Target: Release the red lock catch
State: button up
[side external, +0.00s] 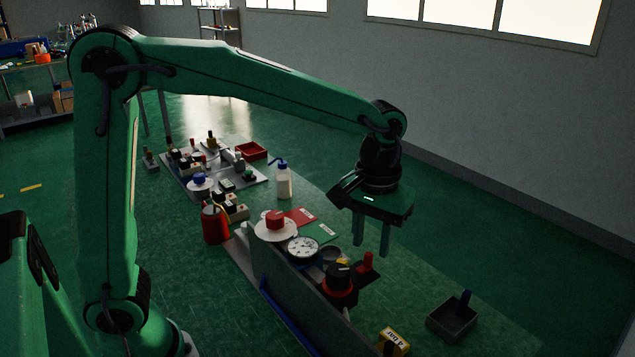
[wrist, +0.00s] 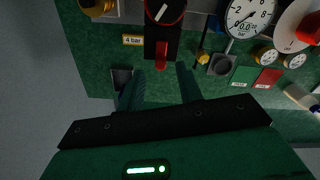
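The red lock catch (side external: 367,264) stands beside a black knob with a red collar (side external: 340,283) on the panel. In the wrist view the catch (wrist: 161,54) shows as a red tab below the black knob (wrist: 165,12), which has a white pointer line. My gripper (side external: 371,248) is open, fingers pointing down, above the catch. In the wrist view the catch appears just beyond and between the fingertips of my gripper (wrist: 160,72). Nothing is seen held, and I cannot tell the exact height of the fingertips over the catch.
A pressure gauge (side external: 303,248) and a white disc with a red knob (side external: 275,231) are left of the knob. A yellow "4 bar" label (wrist: 132,40) lies beside the catch. A dark tray (side external: 450,322) and yellow box (side external: 394,343) stand at front right. Green bench surface lies free between.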

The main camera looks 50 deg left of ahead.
aim_at(369, 253)
jog(key=shift+r, duration=2.65)
jog(key=shift+a, duration=0.1)
jog(key=s+a+f+m+t, duration=0.1)
jog(key=s+a+m+t, duration=0.2)
jog(key=s+a, duration=1)
jog(key=s+t, duration=0.2)
jog(key=s, duration=0.1)
jog(key=shift+f+m+t, duration=0.3)
jog(key=shift+f, duration=0.05)
